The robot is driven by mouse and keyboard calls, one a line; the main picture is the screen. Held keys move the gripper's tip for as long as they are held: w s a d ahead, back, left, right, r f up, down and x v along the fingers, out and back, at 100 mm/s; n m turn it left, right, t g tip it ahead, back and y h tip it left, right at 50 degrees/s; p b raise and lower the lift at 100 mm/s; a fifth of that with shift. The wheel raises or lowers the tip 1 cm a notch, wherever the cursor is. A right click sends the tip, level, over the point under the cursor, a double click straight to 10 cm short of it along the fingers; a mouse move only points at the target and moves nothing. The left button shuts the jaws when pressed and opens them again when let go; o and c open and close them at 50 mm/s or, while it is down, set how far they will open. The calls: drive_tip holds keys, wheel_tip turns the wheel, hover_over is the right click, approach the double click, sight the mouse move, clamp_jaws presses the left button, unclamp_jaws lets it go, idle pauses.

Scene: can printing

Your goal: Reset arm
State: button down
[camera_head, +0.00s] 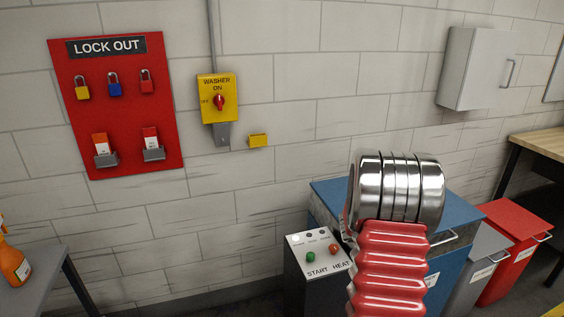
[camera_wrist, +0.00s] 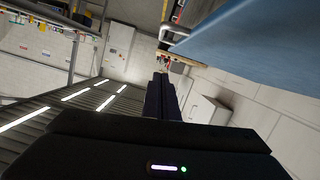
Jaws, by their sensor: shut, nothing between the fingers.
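My gripper (camera_wrist: 161,78) shows in the wrist view as dark fingers reaching up from a wide black body with a small lit strip. The fingers are together and nothing is between them. In the camera_head view my arm, with red ribbed bellows and chrome rings, rises at the lower right; my gripper is not visible there. The arm stands in front of a blue cabinet (camera_head: 328,193) and hides part of it. In the wrist view a blue surface (camera_wrist: 255,45) fills the upper right, apart from the fingers.
A START/HEAT control box (camera_head: 318,262) stands left of my arm. Grey (camera_head: 478,275) and red (camera_head: 515,238) bins stand at right. The wall carries a red lockout board (camera_head: 120,130), a yellow washer switch (camera_head: 209,87) and a white cabinet (camera_head: 470,70). An orange spray bottle (camera_head: 14,264) stands on the left table.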

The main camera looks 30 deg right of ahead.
drive_tip(key=s+a+f+n+g+y, duration=0.2)
drive_tip(key=s+a+f+n+y, duration=0.1)
drive_tip(key=s+a+f+n, duration=0.25)
drive_tip(key=a+n+y, duration=0.4)
drive_tip(key=a, duration=0.6)
drive_tip(key=a+r+n+t+y, duration=0.2)
drive_tip(key=a+r+n+t, duration=0.1)
drive_tip(key=a, duration=1.1)
drive_tip(key=w+a+r+n+t+y, duration=0.1)
drive_tip(key=a+r+n+t+y, duration=0.2)
drive_tip(key=a, duration=1.1)
drive_tip(key=a+r+n+t+y, duration=0.2)
drive_tip(key=a+r+t, duration=0.3)
drive_tip(key=a, duration=0.9)
wheel_tip(320, 180, up, 3)
drive_tip(key=shift+w+a+n+t+y, duration=0.35)
drive_tip(key=shift+a+n+t+y, duration=0.05)
drive_tip(key=shift+n, duration=0.45)
drive_tip(key=shift+d, duration=0.15)
